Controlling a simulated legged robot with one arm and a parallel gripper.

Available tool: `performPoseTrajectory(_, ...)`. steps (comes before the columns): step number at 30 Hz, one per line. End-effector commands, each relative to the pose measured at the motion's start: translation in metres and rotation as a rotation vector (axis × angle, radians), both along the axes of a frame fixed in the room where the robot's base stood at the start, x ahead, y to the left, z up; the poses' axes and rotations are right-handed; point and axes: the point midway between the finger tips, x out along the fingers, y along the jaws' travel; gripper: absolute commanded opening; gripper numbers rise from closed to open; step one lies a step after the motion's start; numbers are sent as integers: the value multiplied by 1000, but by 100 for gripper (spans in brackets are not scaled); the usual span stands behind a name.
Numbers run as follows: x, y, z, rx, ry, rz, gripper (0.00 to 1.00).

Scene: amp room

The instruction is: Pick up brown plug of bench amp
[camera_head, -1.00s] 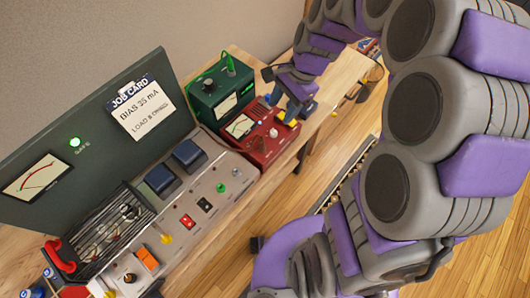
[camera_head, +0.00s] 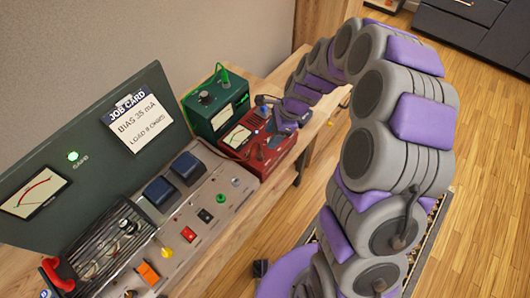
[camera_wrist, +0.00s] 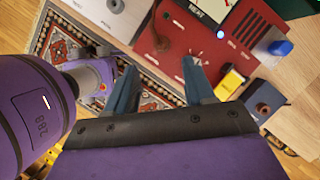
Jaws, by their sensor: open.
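The bench amp (camera_head: 205,190) is a sloped grey panel with a dark green back panel, at left in the head view. It carries red and black switches and yellow and green fittings. I cannot tell for sure which part is its brown plug. A small brown-topped piece (camera_head: 130,293) is cut by the bottom edge there. My gripper (camera_head: 275,118) is over the right end of a red box (camera_head: 250,140), away from that piece. In the wrist view my gripper (camera_wrist: 161,80) is open and empty, its blue-grey fingers apart beside the red box.
A green box (camera_head: 215,105) with a meter stands behind the red box. A patterned rug (camera_wrist: 65,45) lies on the floor.

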Motion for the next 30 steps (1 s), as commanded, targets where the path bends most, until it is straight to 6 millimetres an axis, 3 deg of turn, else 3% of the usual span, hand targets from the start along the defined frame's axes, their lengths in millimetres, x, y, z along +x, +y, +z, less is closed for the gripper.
performPoseTrajectory(4,-2,14,-21,-5,0,2,53)
performPoseTrajectory(14,-2,5,-37,11,-2,2,53)
performPoseTrajectory(21,-4,23,-71,4,1,2,53)
performPoseTrajectory(30,-3,28,-75,-1,-3,1,52)
